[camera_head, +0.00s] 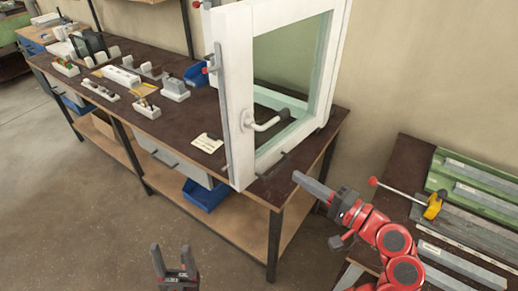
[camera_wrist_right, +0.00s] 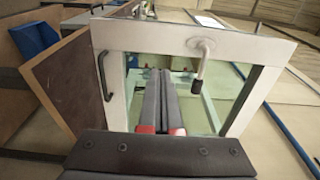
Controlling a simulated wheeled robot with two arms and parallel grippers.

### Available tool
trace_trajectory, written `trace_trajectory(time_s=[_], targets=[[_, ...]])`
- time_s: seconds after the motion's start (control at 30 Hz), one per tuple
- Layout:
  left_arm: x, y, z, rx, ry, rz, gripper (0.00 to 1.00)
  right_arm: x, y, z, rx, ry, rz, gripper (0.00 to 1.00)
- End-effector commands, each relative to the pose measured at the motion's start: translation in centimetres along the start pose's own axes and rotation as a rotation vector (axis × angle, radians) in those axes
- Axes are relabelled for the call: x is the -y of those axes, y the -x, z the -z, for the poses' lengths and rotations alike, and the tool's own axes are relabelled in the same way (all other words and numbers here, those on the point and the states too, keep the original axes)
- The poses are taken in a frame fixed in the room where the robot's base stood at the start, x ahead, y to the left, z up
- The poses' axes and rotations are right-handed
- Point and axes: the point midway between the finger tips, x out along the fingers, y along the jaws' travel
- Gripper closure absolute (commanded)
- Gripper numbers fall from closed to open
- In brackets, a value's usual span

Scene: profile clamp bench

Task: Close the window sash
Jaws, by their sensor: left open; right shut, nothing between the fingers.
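The white window sash (camera_head: 240,150) with its glass pane stands upright at the right end of the dark bench. I cannot tell how far the sash stands open. My right gripper (camera_head: 298,178) is shut and empty, just right of the sash's lower edge, its fingers (camera_wrist_right: 160,75) pointing towards the sash. My left gripper (camera_head: 172,248) is open and empty, over the floor in front of the bench.
Small fixtures, a white card (camera_head: 207,143) and a blue bin (camera_head: 197,75) lie on the bench (camera_head: 185,130) left of the sash. Another blue bin (camera_head: 205,194) is on the lower shelf. At right, a side table holds metal profiles (camera_head: 478,225) and a clamp (camera_head: 433,206).

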Motion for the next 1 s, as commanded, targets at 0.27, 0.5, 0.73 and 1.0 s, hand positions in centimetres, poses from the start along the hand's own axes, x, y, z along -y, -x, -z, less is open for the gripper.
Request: trace_trajectory(time_s=[0.27,0.5,0.73,1.0], targets=[[-0.1,2.4,-0.4,0.000,0.000,0.000,0.40,-0.3,-3.2,-0.4,0.015,0.005,-0.007,1.00],[0.0,0.5,-0.1,0.000,0.000,0.000,0.40,0.2,-8.5,-0.4,0.014,0.000,-0.009,1.00],[0.0,-0.8,0.1,0.000,0.000,0.000,0.40,0.1,-12.4,-0.3,0.010,0.002,-0.007,1.00],[0.1,-1.2,0.2,0.000,0.000,0.000,0.40,-0.1,-13.9,-0.2,0.006,0.003,-0.004,1.00]])
